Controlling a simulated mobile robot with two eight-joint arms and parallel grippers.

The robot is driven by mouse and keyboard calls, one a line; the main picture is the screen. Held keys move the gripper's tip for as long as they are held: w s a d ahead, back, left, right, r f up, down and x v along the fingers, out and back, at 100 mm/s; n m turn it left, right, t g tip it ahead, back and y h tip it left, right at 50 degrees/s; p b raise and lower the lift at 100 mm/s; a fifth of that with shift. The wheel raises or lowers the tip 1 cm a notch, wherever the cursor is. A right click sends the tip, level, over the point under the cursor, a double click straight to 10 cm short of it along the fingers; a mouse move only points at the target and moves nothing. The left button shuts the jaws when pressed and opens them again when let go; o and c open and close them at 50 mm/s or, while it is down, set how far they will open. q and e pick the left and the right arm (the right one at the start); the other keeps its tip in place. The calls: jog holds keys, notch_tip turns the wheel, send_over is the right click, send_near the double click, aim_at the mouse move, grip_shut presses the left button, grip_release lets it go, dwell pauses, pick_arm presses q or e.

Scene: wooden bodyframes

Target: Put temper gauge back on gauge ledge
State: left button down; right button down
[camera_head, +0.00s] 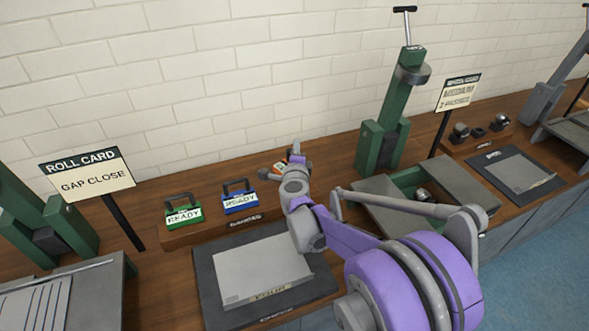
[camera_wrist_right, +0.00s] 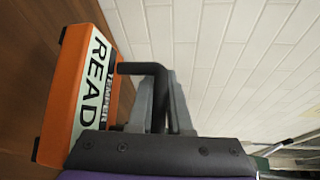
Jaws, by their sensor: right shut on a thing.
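The orange temper gauge (camera_wrist_right: 88,95) has a pale label reading "TEMPER" and "READ", with the rest cut off, and a black handle. My right gripper (camera_wrist_right: 163,105) is shut on that handle. In the head view the gauge (camera_head: 279,168) is mostly hidden behind my right gripper (camera_head: 296,158), at the right end of the wooden gauge ledge (camera_head: 205,237). I cannot tell whether the gauge touches the ledge. A green gauge (camera_head: 184,216) and a blue gauge (camera_head: 240,202), both marked "READY", stand upright on the ledge to the left. My left gripper is out of view.
A dark mat with a grey plate (camera_head: 262,265) lies in front of the ledge. A roll card sign (camera_head: 90,175) stands left. The brick wall (camera_head: 220,80) is close behind.

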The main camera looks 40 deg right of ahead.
jog(key=shift+f+b, duration=0.3)
jog(key=shift+f, duration=2.3)
jog(key=shift+f, duration=0.1)
jog(key=c, duration=0.8)
grip_release()
jog(key=shift+c, duration=0.2)
jog(key=shift+r, duration=0.2)
jog(key=v, duration=1.2)
